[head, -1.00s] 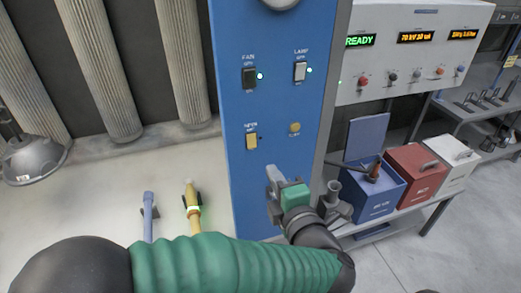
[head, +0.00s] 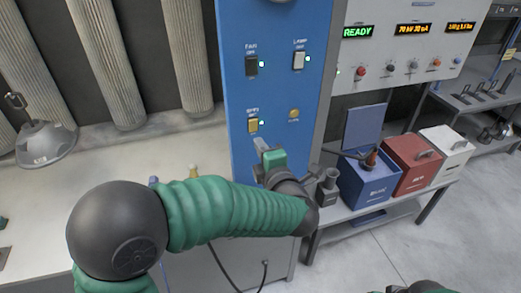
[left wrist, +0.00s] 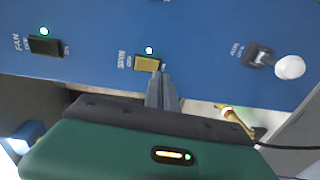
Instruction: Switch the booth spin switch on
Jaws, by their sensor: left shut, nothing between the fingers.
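The booth spin switch (head: 253,126) is a yellow rocker on the blue panel, below the fan switch, and its small indicator light (head: 262,122) is lit. The switch also shows in the left wrist view (left wrist: 146,64), with the light (left wrist: 149,50) glowing beside it. My left gripper (head: 261,144) is shut and empty, its fingertips just below the switch in the head view. In the left wrist view the fingertips (left wrist: 162,74) are at the switch's end; I cannot tell if they touch. A green and black part of my right arm shows at the bottom edge; its fingers cannot be made out.
The fan switch (head: 251,66) and lamp switch (head: 298,60) have lit lights. Blue (head: 368,187), red (head: 408,163) and white (head: 447,148) boxes stand on a bench at right.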

